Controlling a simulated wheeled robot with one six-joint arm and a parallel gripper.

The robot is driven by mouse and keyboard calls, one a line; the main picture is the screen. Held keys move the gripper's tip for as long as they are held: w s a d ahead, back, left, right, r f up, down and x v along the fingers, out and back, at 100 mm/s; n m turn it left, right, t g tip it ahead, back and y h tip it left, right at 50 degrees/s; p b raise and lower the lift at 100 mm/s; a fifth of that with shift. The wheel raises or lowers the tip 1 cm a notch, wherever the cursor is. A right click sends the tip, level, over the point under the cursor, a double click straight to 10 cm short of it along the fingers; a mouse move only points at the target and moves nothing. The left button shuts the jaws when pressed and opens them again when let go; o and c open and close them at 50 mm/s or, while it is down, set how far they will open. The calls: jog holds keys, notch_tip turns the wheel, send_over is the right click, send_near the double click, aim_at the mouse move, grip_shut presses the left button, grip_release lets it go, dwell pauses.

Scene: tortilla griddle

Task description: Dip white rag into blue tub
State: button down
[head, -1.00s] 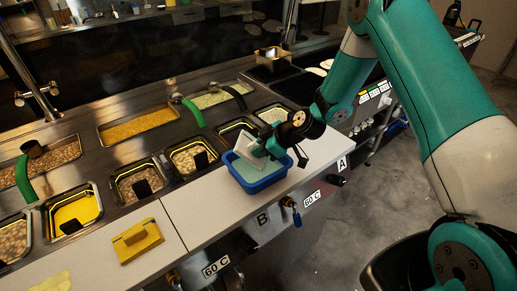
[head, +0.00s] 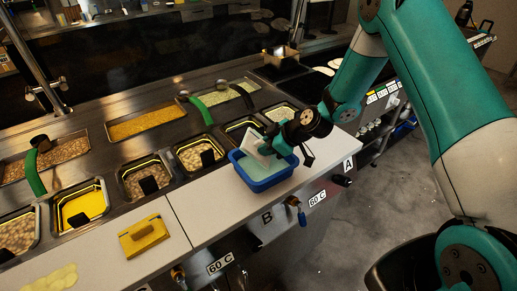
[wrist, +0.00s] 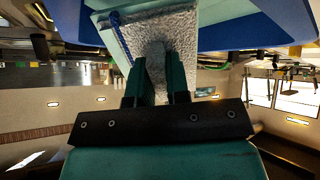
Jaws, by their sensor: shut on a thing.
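The white rag (head: 257,146) is gripped in my gripper (head: 272,147). In the head view it is tilted at the back of the blue tub (head: 263,187), its lower part inside the rim. The tub stands on the white counter edge and holds pale blue-green liquid. In the wrist view the rag (wrist: 165,32) is pinched between the two fingers of my gripper (wrist: 158,70), close to the tub (wrist: 240,32). How deep the rag reaches into the liquid cannot be told.
A yellow block (head: 143,237) lies on the white counter (head: 205,222), left of the tub. Food pans, such as one of beans (head: 193,153), line the steel counter behind. A blue-handled valve (head: 301,217) is on the front below. The counter between block and tub is clear.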

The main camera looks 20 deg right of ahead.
jog(key=shift+r+p, duration=1.25)
jog(key=shift+r, duration=1.75)
